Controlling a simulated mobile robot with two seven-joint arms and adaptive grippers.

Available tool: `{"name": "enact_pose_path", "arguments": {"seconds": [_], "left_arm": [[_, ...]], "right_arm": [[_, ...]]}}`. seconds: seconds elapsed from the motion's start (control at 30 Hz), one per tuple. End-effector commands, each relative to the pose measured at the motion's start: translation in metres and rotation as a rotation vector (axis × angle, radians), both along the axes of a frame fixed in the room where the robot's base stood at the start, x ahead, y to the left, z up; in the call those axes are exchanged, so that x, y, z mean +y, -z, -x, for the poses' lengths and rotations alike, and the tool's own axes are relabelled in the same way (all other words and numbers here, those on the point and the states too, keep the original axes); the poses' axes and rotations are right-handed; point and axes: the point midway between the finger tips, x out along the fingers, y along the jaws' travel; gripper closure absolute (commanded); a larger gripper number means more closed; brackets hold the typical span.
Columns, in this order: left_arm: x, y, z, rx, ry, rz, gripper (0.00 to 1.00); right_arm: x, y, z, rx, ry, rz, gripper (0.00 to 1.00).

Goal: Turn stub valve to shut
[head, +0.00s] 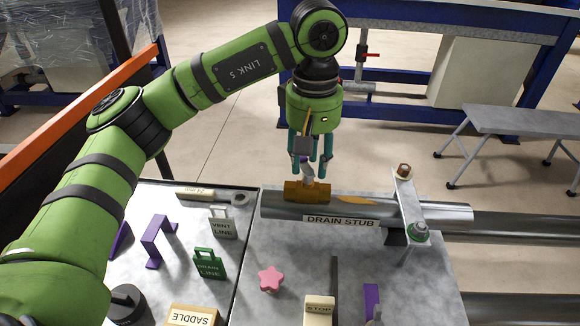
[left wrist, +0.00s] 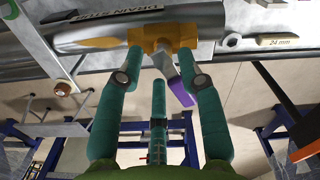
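The brass stub valve (head: 306,191) sits on top of the grey pipe labelled DRAIN STUB (head: 285,208). It also shows in the left wrist view (left wrist: 160,34). Its grey lever with a purple end (left wrist: 180,92) sticks out from the valve, between my fingers in the left wrist view. My left gripper (head: 312,168) points down just above the valve; its teal fingers (left wrist: 160,55) stand apart on either side of the lever, with gaps visible. In the head view the fingers hide much of the lever. My right gripper is in neither view.
A clamp bar with a green-ringed nut (head: 419,231) crosses the pipe at right. A green DRAIN LINE tag (head: 209,264), a VENT LINE tag (head: 222,223), a purple bracket (head: 157,240), a pink star knob (head: 270,278) and a STOP block (head: 320,309) stand in front of the pipe.

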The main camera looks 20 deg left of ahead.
Motion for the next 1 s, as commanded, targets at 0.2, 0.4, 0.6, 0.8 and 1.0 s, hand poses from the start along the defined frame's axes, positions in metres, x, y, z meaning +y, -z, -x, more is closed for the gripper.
{"name": "enact_pose_path", "arguments": {"seconds": [0.2,0.4,0.6,0.8,1.0], "left_arm": [[0.0002,0.0102,-0.0001,0.000,0.001,0.000,0.63],[0.0017,0.0099,-0.0017,0.001,0.001,-0.001,0.63],[0.0049,0.0098,-0.0057,0.001,-0.001,-0.001,0.63],[0.0056,0.0098,-0.0063,0.000,-0.001,-0.002,0.63],[0.0055,0.0097,-0.0061,0.000,0.000,-0.001,1.00]], "right_arm": [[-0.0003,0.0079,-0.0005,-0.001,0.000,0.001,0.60],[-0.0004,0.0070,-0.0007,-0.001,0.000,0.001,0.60],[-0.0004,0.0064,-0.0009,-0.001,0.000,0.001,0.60],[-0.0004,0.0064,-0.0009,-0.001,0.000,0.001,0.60],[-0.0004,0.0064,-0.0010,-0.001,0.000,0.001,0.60]]}}
